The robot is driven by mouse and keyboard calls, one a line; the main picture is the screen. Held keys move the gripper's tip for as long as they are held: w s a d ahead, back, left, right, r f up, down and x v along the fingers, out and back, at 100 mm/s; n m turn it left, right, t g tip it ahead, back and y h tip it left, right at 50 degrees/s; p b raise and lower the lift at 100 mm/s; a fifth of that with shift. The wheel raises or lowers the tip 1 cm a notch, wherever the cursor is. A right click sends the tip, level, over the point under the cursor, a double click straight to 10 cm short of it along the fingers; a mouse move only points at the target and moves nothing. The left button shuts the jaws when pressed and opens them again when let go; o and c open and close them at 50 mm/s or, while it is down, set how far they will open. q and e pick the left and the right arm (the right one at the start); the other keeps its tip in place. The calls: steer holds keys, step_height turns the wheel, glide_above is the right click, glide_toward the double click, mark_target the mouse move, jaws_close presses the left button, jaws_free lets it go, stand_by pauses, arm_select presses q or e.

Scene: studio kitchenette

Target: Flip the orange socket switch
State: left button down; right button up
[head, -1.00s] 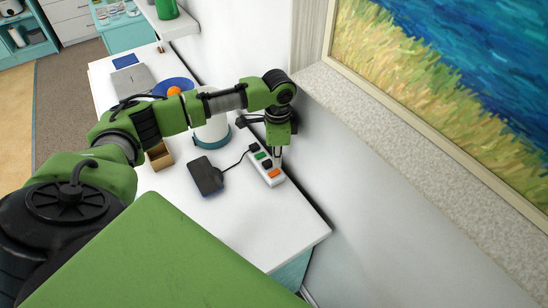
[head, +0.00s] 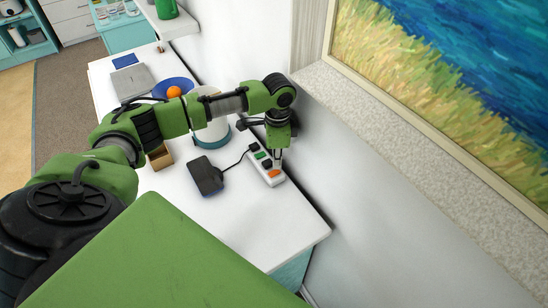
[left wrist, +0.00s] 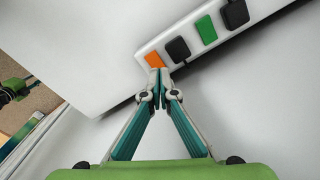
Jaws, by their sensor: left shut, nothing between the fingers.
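The white power strip (head: 279,181) lies on the white counter near the wall. Its orange switch (head: 274,173) is at the near end and also shows in the left wrist view (left wrist: 153,60). A green switch (head: 261,155) and black plugs sit further along the strip. My left gripper (head: 278,164) is shut and empty, pointing down at the orange switch. In the left wrist view its closed fingertips (left wrist: 159,72) are right at the edge of the orange switch; I cannot tell whether they touch it. My right gripper is not in view.
A black device (head: 206,176) with a cable to the strip lies left of it. The near counter end is clear.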

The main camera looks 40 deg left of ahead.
mark_target(277, 171)
arm_select(q)
steer(key=shift+f, duration=0.2)
stand_by(0.6)
steer(key=shift+s+f+b, duration=0.1)
steer(key=shift+f+b, duration=0.3)
steer(key=shift+f, duration=0.55)
stand_by(0.4)
steer(key=shift+r+p, duration=0.9)
steer(key=shift+p, duration=0.25)
step_height(277, 171, up, 3)
steer(key=p, duration=0.3)
steer(key=shift+r+p, duration=0.5)
steer(key=shift+r, duration=0.65)
steer(key=shift+f, duration=0.15)
